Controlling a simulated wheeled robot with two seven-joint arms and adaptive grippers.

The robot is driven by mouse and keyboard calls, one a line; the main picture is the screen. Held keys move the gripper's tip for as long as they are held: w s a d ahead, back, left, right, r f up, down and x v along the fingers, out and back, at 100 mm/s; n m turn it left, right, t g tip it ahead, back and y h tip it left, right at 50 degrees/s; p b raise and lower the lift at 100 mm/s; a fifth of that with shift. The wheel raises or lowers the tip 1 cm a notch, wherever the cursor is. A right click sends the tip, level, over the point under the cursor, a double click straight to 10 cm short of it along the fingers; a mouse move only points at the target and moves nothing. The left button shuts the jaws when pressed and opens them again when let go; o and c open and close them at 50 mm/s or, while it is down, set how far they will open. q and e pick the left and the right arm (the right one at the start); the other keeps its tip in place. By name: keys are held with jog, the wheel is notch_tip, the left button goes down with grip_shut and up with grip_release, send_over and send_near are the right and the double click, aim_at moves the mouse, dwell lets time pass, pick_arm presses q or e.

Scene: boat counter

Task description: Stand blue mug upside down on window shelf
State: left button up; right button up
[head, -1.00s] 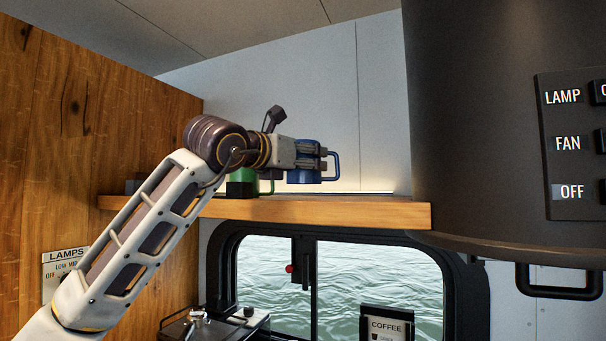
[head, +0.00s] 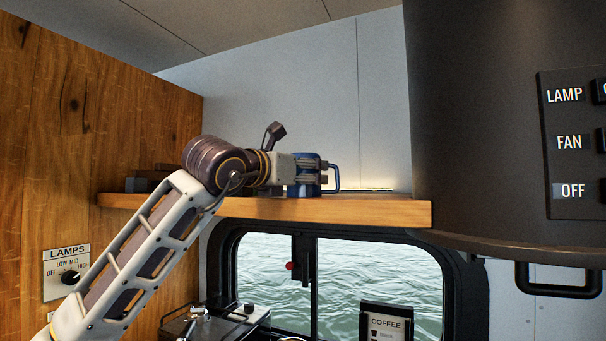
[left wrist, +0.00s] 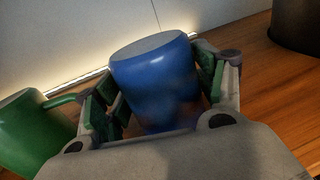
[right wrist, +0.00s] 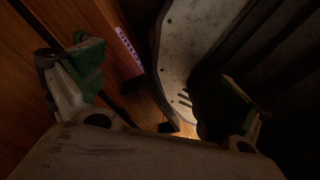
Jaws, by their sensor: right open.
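The blue mug (head: 304,190) is upside down at the window shelf (head: 370,210), its flat base up and its handle to the right in the head view. Its rim looks level with the shelf board; whether it bears on it is hard to tell. My left gripper (head: 312,172) has its fingers on both sides of the mug. The left wrist view shows the mug (left wrist: 155,85) between the green-padded fingers (left wrist: 160,95), apparently gripped. My right gripper (right wrist: 155,95) is open and empty, low down in a dark spot.
A green mug (left wrist: 35,130) stands close left of my left gripper, its handle towards it; my gripper hides it in the head view. A dark block (head: 145,184) lies at the shelf's left end. The shelf right of the blue mug is clear up to the large dark cylinder (head: 480,120).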

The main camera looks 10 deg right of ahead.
pick_arm(q)
jog(key=shift+o, duration=1.1)
jog(key=shift+r, duration=0.2)
jog(key=shift+s+a+f, duration=0.1)
jog(key=shift+s+a, duration=0.35)
jog(key=b+v, duration=0.4)
jog(key=v, duration=0.6)
jog(key=shift+s+a, duration=0.25)
